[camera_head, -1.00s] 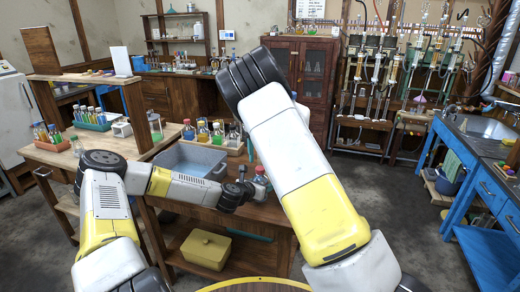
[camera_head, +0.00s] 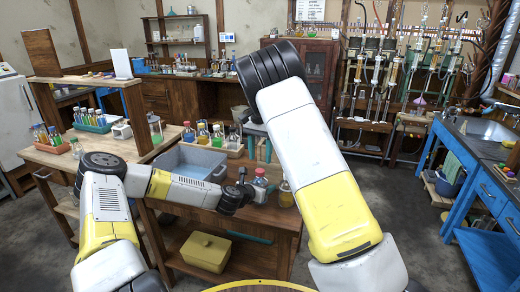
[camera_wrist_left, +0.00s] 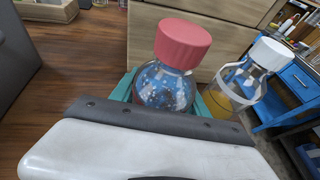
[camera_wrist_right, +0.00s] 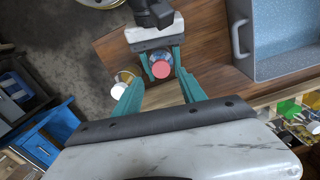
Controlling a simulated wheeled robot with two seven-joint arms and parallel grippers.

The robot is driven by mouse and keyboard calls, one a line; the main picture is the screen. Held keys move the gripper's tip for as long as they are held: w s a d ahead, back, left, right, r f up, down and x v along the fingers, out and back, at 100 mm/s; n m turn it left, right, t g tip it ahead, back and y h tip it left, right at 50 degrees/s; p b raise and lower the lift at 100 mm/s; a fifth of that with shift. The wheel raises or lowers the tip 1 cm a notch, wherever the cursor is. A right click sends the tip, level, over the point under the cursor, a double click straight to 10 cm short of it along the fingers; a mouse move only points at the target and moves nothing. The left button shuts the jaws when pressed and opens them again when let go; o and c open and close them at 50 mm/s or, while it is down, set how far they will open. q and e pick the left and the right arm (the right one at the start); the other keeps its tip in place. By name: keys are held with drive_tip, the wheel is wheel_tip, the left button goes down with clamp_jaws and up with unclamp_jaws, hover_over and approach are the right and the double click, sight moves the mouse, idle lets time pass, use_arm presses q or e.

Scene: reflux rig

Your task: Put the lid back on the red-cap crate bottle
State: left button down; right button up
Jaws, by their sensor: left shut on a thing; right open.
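The bottle with a red cap (camera_head: 260,172) stands upright at the front right of the wooden bench. The red cap (camera_wrist_left: 183,43) sits on top of its clear round body (camera_wrist_left: 163,88). My left gripper (camera_head: 252,190) is shut around this body, with a teal finger on each side in the left wrist view. My right gripper (camera_head: 258,150) is open and empty above and behind the bottle. In the right wrist view, the red cap (camera_wrist_right: 160,69) shows beyond and between the spread teal fingers, apart from them.
A white-capped bottle with yellow liquid (camera_wrist_left: 228,95) stands close beside the red-capped one. A grey-blue tub (camera_head: 183,158) and a wooden crate of bottles (camera_head: 235,151) stand to the left and behind. A yellow box (camera_head: 206,252) is on the lower shelf.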

sight(260, 171)
drive_tip(key=n, duration=0.7)
drive_tip(key=shift+r, duration=0.25)
drive_tip(key=n, duration=0.6)
drive_tip(key=shift+r+n, duration=0.25)
drive_tip(key=shift+n, duration=0.15)
drive_tip(key=n, duration=0.6)
drive_tip(key=shift+r+n, duration=0.3)
drive_tip(key=shift+n, duration=0.1)
drive_tip(key=n, duration=0.4)
drive_tip(key=shift+r, duration=0.15)
drive_tip(key=n, duration=0.4)
drive_tip(key=shift+w+r, duration=0.1)
drive_tip(key=shift+r, duration=0.05)
drive_tip(key=shift+f, duration=4)
